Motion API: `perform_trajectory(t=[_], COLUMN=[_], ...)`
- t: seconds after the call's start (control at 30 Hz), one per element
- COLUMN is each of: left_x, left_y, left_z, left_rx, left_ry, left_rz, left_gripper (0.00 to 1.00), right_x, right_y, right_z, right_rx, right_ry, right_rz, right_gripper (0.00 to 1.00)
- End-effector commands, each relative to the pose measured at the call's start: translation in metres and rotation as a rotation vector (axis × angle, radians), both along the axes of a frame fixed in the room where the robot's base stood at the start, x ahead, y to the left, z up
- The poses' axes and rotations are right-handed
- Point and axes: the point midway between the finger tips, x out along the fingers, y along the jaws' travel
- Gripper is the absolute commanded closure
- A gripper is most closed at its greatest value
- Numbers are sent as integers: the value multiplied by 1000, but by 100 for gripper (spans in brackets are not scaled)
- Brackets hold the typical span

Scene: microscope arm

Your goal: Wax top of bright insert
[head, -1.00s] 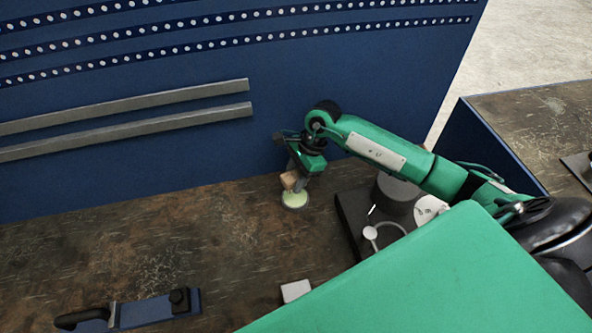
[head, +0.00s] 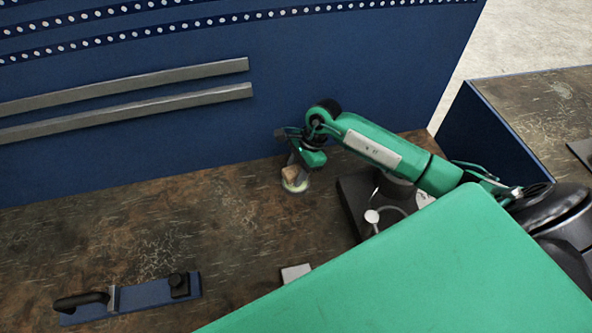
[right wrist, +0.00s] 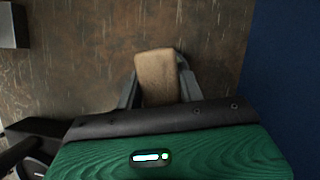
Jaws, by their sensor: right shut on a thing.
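My right gripper (head: 297,172) is shut on a tan block (head: 290,174), which also shows between the fingers in the right wrist view (right wrist: 157,78). A pale green round piece (head: 297,185) sits on the bench at the tip of the gripper, low beside the blue wall. The block is over or against this piece; I cannot tell whether they touch. In the wrist view the block hides the round piece. I cannot tell for sure which thing is the bright insert. My left gripper is not in view.
A dark base with a round knob (head: 372,216) stands right of the gripper, partly under my arm. A pale block (head: 296,272) lies in front. A blue board with a black handle (head: 145,297) lies at lower left. The blue wall (head: 180,140) rises behind.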

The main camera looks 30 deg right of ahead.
Motion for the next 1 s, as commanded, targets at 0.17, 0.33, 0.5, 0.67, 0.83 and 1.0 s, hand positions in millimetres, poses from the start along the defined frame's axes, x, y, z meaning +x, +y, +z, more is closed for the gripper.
perform_trajectory(t=[0.17,0.33,0.5,0.67,0.83,1.0], left_x=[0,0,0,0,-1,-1], left_y=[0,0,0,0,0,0], left_z=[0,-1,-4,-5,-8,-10], left_rx=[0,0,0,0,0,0], left_ry=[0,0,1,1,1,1], left_rz=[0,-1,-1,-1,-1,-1], left_gripper=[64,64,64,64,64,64], right_x=[0,0,0,0,0,0], right_y=[0,0,0,0,0,0], right_z=[0,-1,-3,-5,-7,-9], right_rx=[0,0,0,0,0,0], right_ry=[0,0,0,0,0,0], right_rz=[0,0,0,0,0,0], right_gripper=[80,80,80,80,80,80])
